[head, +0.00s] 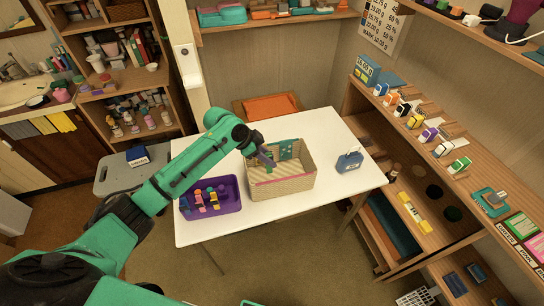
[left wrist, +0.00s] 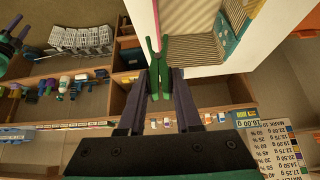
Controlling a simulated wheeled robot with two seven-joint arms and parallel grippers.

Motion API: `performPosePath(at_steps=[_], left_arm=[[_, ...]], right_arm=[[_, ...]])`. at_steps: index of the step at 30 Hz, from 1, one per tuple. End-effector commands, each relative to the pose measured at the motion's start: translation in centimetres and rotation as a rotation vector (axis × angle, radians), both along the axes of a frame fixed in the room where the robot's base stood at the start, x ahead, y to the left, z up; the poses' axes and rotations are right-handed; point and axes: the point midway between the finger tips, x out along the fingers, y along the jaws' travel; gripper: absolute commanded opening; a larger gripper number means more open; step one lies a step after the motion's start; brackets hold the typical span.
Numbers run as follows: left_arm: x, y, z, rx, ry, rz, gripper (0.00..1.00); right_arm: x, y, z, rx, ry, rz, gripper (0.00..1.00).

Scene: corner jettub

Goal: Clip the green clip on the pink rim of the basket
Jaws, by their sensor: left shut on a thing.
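The woven basket (head: 295,183) stands on the white table, with a pink rim strip (head: 282,180) along its near side. My left gripper (head: 267,160) reaches over the basket from the left. In the left wrist view, its fingers (left wrist: 160,88) are shut on a green clip (left wrist: 159,72), whose two prongs point away from the gripper. The pink strip (left wrist: 157,20) appears just beyond the prongs and in line with the gap between them. I cannot tell whether the prongs are around the rim or apart from it. My right gripper is not in view.
A purple tray (head: 236,205) with several colored clips sits left of the basket. A blue-grey container (head: 349,161) stands to its right. Bare white table (head: 330,130) lies behind and beside the basket. A wooden shelf unit (head: 435,165) stands at the right.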

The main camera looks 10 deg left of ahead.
Motion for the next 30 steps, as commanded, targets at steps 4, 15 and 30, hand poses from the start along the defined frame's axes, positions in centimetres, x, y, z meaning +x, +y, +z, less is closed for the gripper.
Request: performPosePath(at_steps=[4,15,30], left_arm=[[0.0,0.0,0.0,0.0,0.001,-0.001,0.0],[0.0,0.0,-2.0,-0.001,0.001,0.0,0.0],[0.0,-0.1,-5.7,-0.001,0.0,-0.001,0.0]], right_arm=[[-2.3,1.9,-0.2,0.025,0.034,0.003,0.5],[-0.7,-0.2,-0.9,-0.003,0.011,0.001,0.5],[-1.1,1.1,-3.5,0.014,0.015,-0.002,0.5]])
